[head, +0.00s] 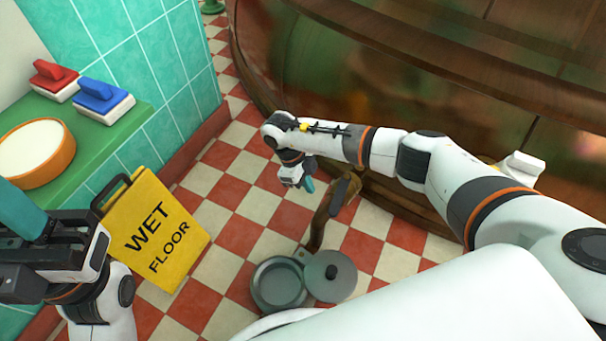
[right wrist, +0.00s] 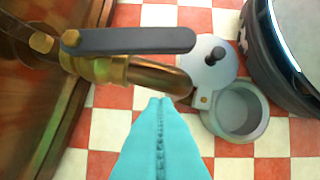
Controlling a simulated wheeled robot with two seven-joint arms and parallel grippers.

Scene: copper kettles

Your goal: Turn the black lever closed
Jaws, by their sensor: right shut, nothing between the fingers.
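The black lever (right wrist: 130,40) sits on a brass valve (right wrist: 98,68) in the right wrist view. Its arm extends to the right, roughly along the copper spout pipe (right wrist: 155,78). In the head view the lever (head: 341,190) shows small and dark above the spout. My right gripper (head: 308,186) is shut and empty, just left of the lever in the head view. In the right wrist view its teal fingers (right wrist: 158,110) are below the lever and appear apart from it. My left gripper (head: 22,210) is at the left edge, away from the lever; its fingertips are partly cut off.
The large copper kettle (head: 380,95) curves behind the spout. A grey pot (head: 278,285) and its knobbed lid (head: 335,280) are below the spout. A yellow wet floor sign (head: 160,235) stands at left. A green shelf (head: 95,140) holds brushes and a round orange container.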

